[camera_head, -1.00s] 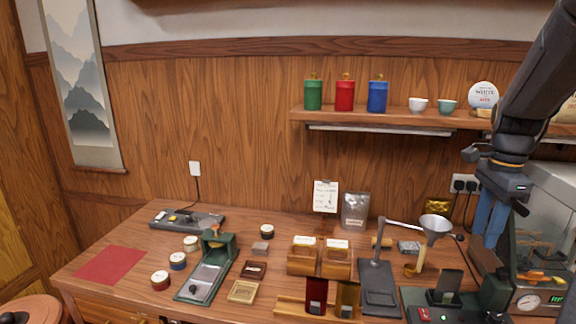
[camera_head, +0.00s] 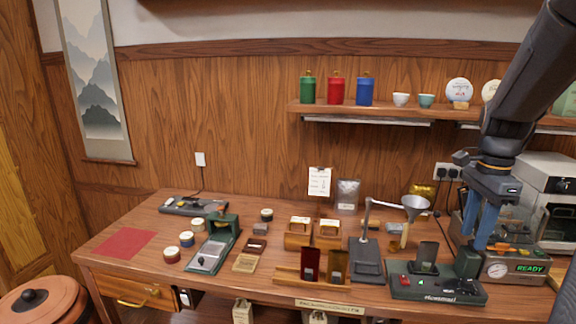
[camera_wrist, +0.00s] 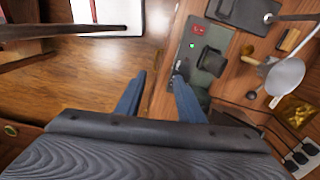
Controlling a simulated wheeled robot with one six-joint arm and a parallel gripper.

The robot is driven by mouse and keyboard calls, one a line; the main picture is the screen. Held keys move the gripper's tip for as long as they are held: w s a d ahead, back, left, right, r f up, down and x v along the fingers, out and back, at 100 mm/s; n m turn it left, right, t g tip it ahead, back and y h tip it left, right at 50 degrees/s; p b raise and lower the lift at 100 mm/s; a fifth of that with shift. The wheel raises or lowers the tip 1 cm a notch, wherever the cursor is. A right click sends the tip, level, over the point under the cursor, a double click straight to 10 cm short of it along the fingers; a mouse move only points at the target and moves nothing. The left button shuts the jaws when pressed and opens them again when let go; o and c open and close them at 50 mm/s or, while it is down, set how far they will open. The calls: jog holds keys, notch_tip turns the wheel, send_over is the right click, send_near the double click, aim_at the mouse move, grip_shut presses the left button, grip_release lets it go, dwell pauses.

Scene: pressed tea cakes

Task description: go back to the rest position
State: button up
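My gripper (camera_head: 480,226) hangs at the right of the head view, with its two blue fingers pointing down in front of the steamer-like machine with the READY display (camera_head: 530,267). In the wrist view my gripper (camera_wrist: 158,82) has its fingers spread apart with nothing between them. Below and beyond the fingertips is the green-based device with a green light (camera_wrist: 192,45), which also shows in the head view (camera_head: 440,291). No held object is visible.
The wooden workbench (camera_head: 110,270) carries a red mat (camera_head: 124,243), a green press (camera_head: 215,250), round tins, wooden holders, a lamp-like stand (camera_head: 366,262) and a funnel (camera_head: 415,205). A shelf (camera_head: 440,112) runs above. A round lidded pot (camera_head: 40,303) stands at lower left.

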jog(key=s+a+f+n+b, duration=0.3)
jog(key=a+f+n, duration=0.6)
jog(key=a, duration=0.4)
jog(key=s+a+f+n+t+b, duration=0.1)
jog(key=s+a+f+n+b, duration=0.3)
jog(key=a+f+n, duration=0.6)
jog(key=a+b, duration=0.2)
jog(key=a, duration=0.1)
jog(key=shift+f, duration=0.4)
